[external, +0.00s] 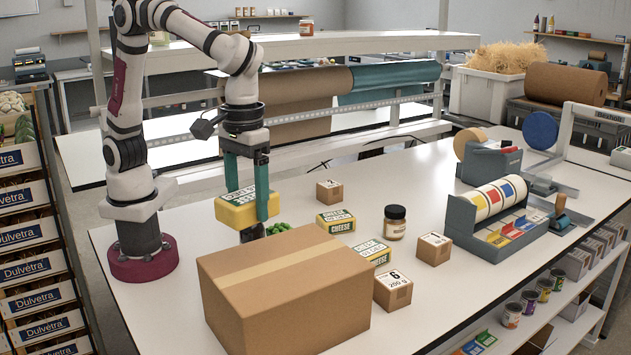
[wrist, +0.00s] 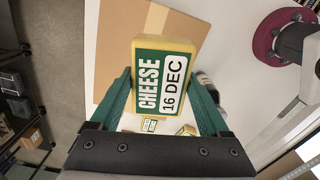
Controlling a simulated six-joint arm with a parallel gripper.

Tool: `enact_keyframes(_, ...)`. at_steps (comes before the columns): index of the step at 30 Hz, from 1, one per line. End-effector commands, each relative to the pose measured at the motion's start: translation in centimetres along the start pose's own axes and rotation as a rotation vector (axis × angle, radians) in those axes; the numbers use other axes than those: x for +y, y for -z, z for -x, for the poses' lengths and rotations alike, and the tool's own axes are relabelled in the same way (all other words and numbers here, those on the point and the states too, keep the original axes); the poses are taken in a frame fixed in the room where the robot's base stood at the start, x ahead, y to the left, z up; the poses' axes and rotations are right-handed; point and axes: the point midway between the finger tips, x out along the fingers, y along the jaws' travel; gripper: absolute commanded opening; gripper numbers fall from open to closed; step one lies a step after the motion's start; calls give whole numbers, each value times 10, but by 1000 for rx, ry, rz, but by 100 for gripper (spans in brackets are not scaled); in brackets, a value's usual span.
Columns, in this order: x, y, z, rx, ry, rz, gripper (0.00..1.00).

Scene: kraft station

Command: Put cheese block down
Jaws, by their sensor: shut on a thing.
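The held cheese block (external: 235,214) is yellow with a green and white label. My gripper (external: 249,195) is shut on it, with one green finger on each side, and holds it above the white table behind the large carton. In the wrist view the block (wrist: 164,82) fills the space between the fingers, its label reading "CHEESE 16 DEC". Two other cheese blocks stand on the table: one farther back (external: 336,221) and one (external: 374,252) beside the carton's right edge. The carton hides part of the table below the held block.
A large closed carton (external: 283,290) stands at the front. Green round items (external: 278,228) lie behind it. Small boxes (external: 329,191) (external: 433,249) (external: 392,290) and a dark-lidded jar (external: 395,222) stand to the right, before a label dispenser (external: 495,215).

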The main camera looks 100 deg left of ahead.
Motion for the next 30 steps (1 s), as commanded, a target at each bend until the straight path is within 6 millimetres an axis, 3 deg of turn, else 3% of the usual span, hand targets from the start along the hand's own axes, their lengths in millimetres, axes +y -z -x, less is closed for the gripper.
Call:
enact_keyframes(1,2,-22,7,2,-3,-64,8)
enact_keyframes(3,1,-44,14,3,-3,-130,8)
enact_keyframes(7,0,-63,19,4,-2,-192,8)
enact_keyframes(10,5,-47,8,5,1,-198,8)
enact_keyframes(15,22,5,-24,4,1,-193,8)
enact_keyframes(19,32,33,-42,3,0,-196,8)
enact_keyframes(23,35,44,-54,4,0,-198,8)
enact_keyframes(27,35,45,-82,3,2,-200,8)
enact_keyframes(30,36,45,-89,4,-2,-199,8)
